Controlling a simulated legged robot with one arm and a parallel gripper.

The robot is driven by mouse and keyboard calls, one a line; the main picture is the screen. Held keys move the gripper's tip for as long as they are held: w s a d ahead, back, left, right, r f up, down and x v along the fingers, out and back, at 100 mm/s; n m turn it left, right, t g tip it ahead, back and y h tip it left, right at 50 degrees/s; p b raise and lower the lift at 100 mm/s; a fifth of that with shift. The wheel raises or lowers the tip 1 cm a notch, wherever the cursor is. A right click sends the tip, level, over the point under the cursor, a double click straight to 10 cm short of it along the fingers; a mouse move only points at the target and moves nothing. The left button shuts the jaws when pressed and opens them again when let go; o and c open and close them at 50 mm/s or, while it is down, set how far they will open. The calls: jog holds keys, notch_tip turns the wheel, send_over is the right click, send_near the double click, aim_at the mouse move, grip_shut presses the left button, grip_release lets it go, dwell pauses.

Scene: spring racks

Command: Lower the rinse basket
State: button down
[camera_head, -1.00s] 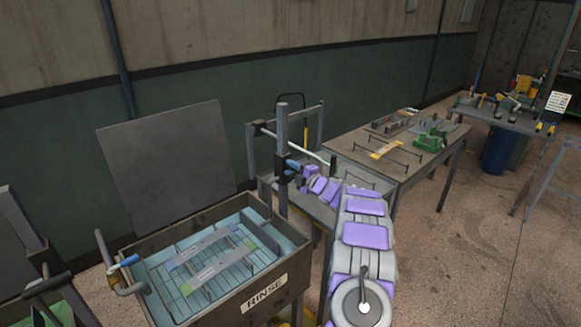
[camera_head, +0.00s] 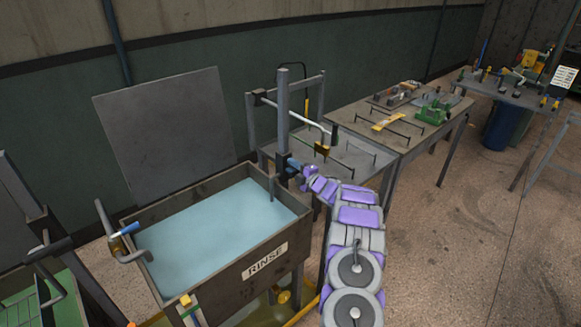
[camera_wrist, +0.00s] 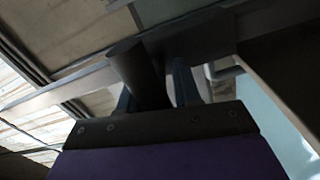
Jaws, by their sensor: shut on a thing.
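The rinse tank (camera_head: 265,262), a grey metal box labelled RINSE, stands in the lower left of the head view. Pale blue liquid (camera_head: 212,225) fills it and hides the rinse basket. My gripper (camera_head: 296,169) is at this bracket. In the wrist view, a dark round handle (camera_wrist: 138,72) lies between the fingers of my gripper (camera_wrist: 155,88), which is shut on it.
A grey bench (camera_head: 352,155) with a bent metal lever stands behind my arm. A worktable (camera_head: 365,128) with a green fixture is further right. A flat grey panel (camera_head: 165,130) leans behind the tank. Open floor (camera_head: 440,240) lies to the right.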

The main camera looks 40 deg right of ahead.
jog(key=shift+s+d+f+h, duration=0.3)
jog(key=shift+s+d, duration=0.05)
jog(key=shift+d, duration=0.15)
jog(key=c, duration=1.2)
grip_release()
jog(key=o, duration=0.3)
jog(key=shift+w+d+f, duration=0.1)
jog(key=shift+d+f, duration=0.1)
jog(key=shift+d, duration=0.2)
jog(key=shift+w+a+r, duration=0.15)
jog(key=shift+a+r, duration=0.1)
jog(key=shift+a, duration=0.6)
jog(key=s, duration=0.5)
jog(key=s+d+p, duration=0.1)
jog(key=s, duration=0.5)
jog(key=s+p, duration=0.1)
jog(key=s, duration=0.5)
jog(key=shift+s+d+f, duration=0.1)
jog(key=shift+d, duration=0.25)
jog(key=shift+a, duration=0.15)
